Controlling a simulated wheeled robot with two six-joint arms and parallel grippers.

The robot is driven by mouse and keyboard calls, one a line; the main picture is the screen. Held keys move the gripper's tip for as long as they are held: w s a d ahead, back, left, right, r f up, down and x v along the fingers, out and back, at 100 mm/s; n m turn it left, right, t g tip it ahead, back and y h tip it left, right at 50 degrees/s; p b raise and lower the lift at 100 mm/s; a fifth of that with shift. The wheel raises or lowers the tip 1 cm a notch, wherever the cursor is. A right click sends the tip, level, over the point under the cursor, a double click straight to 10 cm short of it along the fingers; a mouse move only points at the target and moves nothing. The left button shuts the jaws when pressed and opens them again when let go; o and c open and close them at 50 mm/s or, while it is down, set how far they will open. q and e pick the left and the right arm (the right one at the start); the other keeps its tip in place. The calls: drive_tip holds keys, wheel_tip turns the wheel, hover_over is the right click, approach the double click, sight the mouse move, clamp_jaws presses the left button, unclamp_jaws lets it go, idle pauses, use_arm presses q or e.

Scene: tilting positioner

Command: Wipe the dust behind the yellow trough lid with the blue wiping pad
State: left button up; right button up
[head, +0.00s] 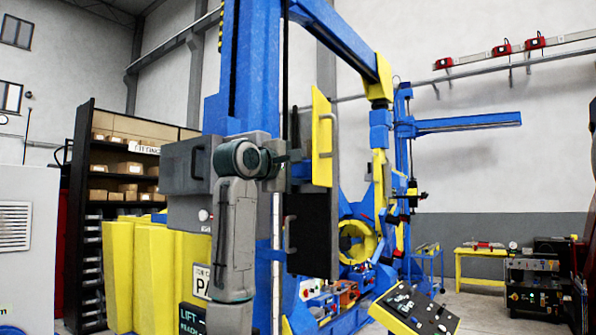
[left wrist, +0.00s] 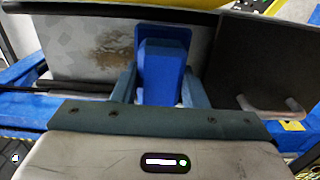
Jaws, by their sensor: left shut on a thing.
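My left gripper (head: 284,160) is beside the lower part of the raised yellow trough lid (head: 322,140), which has a grey handle on its right. In the left wrist view the gripper (left wrist: 155,92) is shut on the blue wiping pad (left wrist: 165,68), with a finger on each side of it. Ahead of the pad is a pale grey surface with a brown dust patch (left wrist: 112,48), left of the pad. I cannot tell whether the pad touches that surface. A yellow edge shows at the top of the left wrist view. My right gripper is not in view.
A dark panel (head: 314,240) with a handle hangs below the yellow lid; a dark panel with a handle (left wrist: 268,103) is right of the pad. A blue column (head: 258,75) stands close to my left arm. A yellow control console (head: 412,311) is in front at right.

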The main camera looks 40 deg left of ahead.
use_arm(q)
drive_tip(key=shift+w, duration=0.55)
drive_tip(key=shift+w, duration=0.2)
drive_tip(key=shift+r+p, duration=0.1)
drive_tip(key=shift+p, duration=0.2)
